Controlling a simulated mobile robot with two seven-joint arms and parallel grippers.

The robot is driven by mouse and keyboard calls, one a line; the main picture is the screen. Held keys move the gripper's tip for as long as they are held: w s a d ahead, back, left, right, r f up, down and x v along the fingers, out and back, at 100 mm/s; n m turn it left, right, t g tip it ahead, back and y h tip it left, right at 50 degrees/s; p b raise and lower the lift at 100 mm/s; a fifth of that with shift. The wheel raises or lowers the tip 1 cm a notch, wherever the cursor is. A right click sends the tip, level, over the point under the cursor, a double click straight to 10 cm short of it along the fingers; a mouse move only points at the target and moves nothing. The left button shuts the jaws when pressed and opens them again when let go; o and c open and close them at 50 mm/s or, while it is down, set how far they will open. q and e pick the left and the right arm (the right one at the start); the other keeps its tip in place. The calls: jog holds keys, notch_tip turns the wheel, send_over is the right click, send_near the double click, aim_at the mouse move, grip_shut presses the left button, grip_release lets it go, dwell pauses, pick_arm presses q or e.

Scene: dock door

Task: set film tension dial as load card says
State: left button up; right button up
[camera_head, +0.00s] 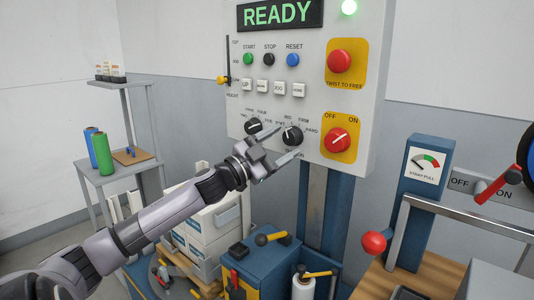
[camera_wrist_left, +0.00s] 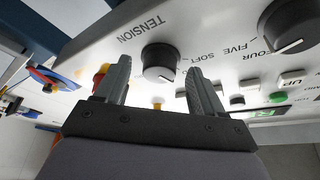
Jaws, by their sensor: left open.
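The film tension dial (camera_head: 292,136) is a black round knob low on the grey control panel, with labels around it including FIRM and HARD. In the left wrist view the dial (camera_wrist_left: 161,60) shows beside the word TENSION, with a white mark on its face; I cannot tell its exact setting. My left gripper (camera_head: 282,147) is open just in front of and below the dial. In the left wrist view its fingers (camera_wrist_left: 159,68) stand apart on either side of the dial, and contact is not clear. I cannot make out a load card. My right gripper is out of view.
A second black dial (camera_head: 253,126) sits just left. Above are several buttons, a lit READY display (camera_head: 276,14) and a red emergency knob (camera_head: 339,61). A red OFF/ON knob (camera_head: 337,139) is close on the right. A blue strap-pull gauge post (camera_head: 425,190) stands further right.

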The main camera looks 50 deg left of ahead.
pick_arm(q)
jog(key=b+v, duration=0.1)
jog(key=v, duration=0.5)
dwell(0.3)
jog(key=shift+s, duration=0.1)
dwell(0.3)
